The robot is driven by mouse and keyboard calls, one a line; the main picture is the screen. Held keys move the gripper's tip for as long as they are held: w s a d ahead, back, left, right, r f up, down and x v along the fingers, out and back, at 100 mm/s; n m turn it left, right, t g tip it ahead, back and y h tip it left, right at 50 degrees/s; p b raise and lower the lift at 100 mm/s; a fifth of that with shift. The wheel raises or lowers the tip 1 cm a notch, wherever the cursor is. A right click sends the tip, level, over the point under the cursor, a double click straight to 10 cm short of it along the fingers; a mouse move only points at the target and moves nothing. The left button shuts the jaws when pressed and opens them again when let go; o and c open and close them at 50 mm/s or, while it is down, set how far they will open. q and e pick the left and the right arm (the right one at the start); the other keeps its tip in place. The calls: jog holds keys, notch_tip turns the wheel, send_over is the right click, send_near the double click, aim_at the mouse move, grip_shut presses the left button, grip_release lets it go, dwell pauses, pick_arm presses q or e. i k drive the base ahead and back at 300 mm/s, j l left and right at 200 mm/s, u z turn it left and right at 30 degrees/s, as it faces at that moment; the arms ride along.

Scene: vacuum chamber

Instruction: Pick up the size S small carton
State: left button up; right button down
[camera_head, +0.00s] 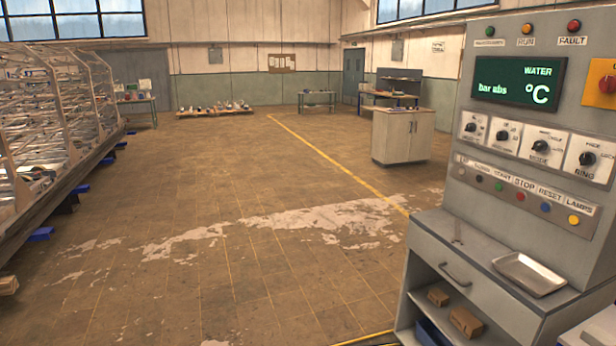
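Two small brown cartons sit on the open shelf under the drawer of the grey control console at the lower right. The left carton (438,296) looks smaller, and the right carton (467,321) looks larger and nearer. No size marking is readable on either. Neither of my grippers is in view.
The console (435,243) has a drawer, knobs, a screen and a metal tray (530,273) on its ledge. A blue bin (428,334) sits below the cartons. A wooden cabinet (402,136) stands farther back. A caged structure (50,130) lines the left. The middle floor is clear.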

aim_at(439, 298)
jog(key=z, duration=1.25)
